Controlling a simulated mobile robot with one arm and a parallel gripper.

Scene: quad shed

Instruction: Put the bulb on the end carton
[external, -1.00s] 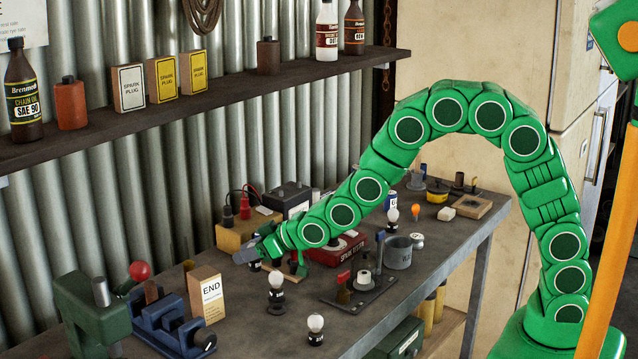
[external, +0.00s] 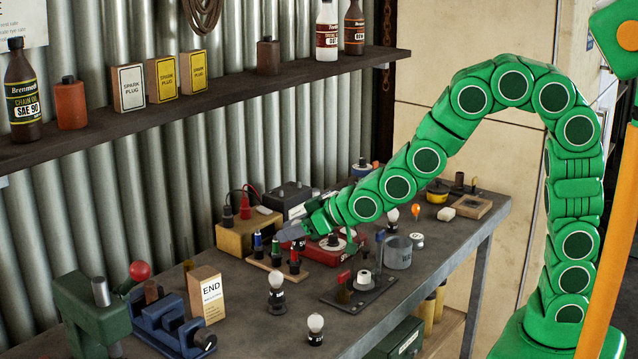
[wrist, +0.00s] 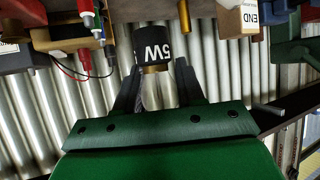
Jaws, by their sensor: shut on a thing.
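My gripper (external: 292,236) is shut on a bulb, whose glass (wrist: 158,92) shows between the fingers in the wrist view. The bulb's black base (wrist: 153,50), marked 5W, sticks out beyond the fingertips. In the external view the arm and fingers hide most of the bulb; a bit of its dark base (external: 299,244) shows. The end carton (external: 206,296), a tan box with a white label reading END, stands on the bench at the lower left, well apart from my gripper. Part of it also shows at the top right of the wrist view (wrist: 240,18).
Other bulbs (external: 276,292) (external: 316,326) stand upright on the front bench. A blue vise (external: 165,325) is beside the carton. A red device (external: 325,257) lies under the arm. A shelf runs above.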

